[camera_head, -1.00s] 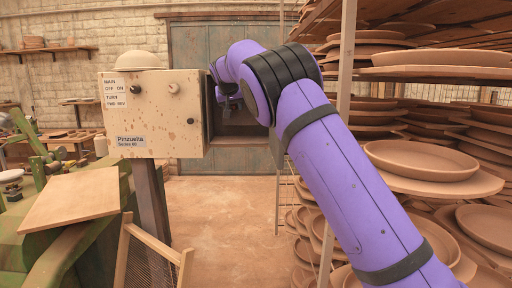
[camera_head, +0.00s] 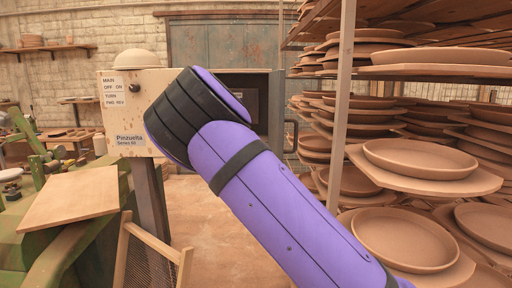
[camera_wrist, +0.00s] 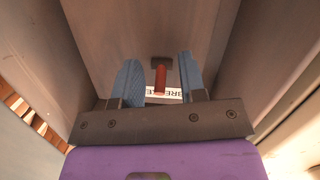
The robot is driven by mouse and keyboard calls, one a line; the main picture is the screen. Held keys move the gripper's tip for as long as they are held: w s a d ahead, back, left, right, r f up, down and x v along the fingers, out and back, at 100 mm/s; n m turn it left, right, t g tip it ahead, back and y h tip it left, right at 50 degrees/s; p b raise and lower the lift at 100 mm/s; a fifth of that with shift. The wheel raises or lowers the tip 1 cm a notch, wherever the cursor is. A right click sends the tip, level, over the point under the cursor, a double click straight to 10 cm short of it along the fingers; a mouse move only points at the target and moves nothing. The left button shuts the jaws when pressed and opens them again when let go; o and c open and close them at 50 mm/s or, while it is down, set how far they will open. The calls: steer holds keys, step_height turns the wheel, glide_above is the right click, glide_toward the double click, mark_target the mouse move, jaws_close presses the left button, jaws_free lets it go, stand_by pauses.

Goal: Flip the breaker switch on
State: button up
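The breaker switch (camera_wrist: 160,78) is a small red lever on a dark mount inside the metal box, in the wrist view. A white label (camera_wrist: 172,95), partly hidden and showing "BRE", sits at its lower end. My gripper (camera_wrist: 158,75) is open, with one blue finger on each side of the red lever in the picture. I cannot tell whether either finger touches it. In the head view, the beige control box (camera_head: 112,115), marked "Pinzuella", stands left of centre. My purple arm covers its right part and hides my gripper and the switch.
The box walls close in on both sides of my gripper in the wrist view. A grey panel with a dark handle (camera_head: 291,135) stands right of the box opening. A rack of clay plates (camera_head: 422,157) fills the right side. A wooden board (camera_head: 72,198) lies at lower left.

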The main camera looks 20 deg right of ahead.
steer(key=shift+f+t+h, duration=0.4)
steer(key=shift+t, duration=0.5)
steer(key=shift+w, duration=0.1)
